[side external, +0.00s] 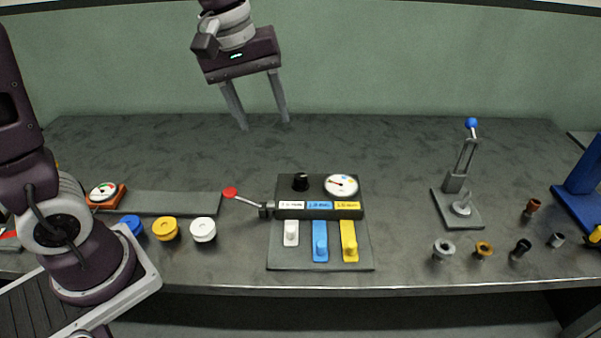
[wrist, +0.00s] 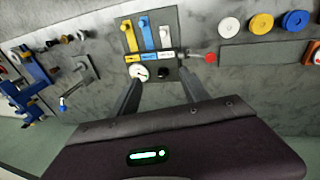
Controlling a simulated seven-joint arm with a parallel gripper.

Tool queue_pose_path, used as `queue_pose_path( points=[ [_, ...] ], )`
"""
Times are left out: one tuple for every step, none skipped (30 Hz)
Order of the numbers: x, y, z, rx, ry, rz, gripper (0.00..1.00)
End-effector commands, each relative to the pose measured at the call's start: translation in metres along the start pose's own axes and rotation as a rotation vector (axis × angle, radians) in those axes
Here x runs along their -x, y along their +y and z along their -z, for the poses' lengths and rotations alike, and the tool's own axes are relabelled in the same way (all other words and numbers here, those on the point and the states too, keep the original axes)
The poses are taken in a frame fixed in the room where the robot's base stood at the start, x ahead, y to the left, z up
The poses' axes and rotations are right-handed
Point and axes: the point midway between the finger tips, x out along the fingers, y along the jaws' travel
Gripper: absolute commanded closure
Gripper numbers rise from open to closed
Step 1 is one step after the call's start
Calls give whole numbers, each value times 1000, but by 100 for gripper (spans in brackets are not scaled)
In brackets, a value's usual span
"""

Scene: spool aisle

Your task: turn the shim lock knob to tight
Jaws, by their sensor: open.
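The black knob (side external: 301,181) that I take for the shim lock knob stands upright at the back of a grey fixture plate (side external: 320,261), left of a round white dial (side external: 341,184). Its pointer setting is too small to read. My gripper (side external: 265,125) is open and empty, pointing down, above and behind the fixture and apart from it. In the wrist view the knob (wrist: 164,73) and the dial (wrist: 139,73) appear between the fingertips of my gripper (wrist: 160,77). White, blue and yellow shim tabs (side external: 320,243) stick out in front of a dark labelled bar.
A red-tipped lever (side external: 230,193) juts left from the fixture. Blue, yellow and white spools (side external: 166,229) stand left of it. A blue-knobbed toggle clamp (side external: 462,185) and several small fittings (side external: 484,250) are at right. The bench behind the fixture is clear.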

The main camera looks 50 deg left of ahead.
Motion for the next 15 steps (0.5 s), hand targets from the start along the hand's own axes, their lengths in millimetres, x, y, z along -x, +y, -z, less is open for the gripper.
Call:
queue_pose_path(
  points=[
    [-31, 13, 22, 131, -26, 48, 46],
    [-48, 19, 35, 215, -34, 74, 46],
    [-72, 25, 50, 316, -38, 107, 46],
    [-90, 29, 59, 385, -38, 130, 46],
    [-107, 31, 68, 447, -35, 153, 46],
    [-127, 32, 76, 518, -30, 180, 46],
    [-140, 33, 82, 563, -25, 196, 46],
    [-152, 33, 86, 601, -19, 211, 46],
    [-164, 33, 90, 640, -12, 226, 46],
    [-171, 33, 93, 662, -9, 233, 46],
    [-176, 32, 94, 678, -6, 240, 46],
    [-182, 32, 95, 693, -3, 245, 46],
    [-186, 31, 96, 699, -2, 247, 46],
    [-190, 30, 96, 702, -2, 249, 46],
    [-196, 28, 95, 702, -3, 250, 46]
  ],
)
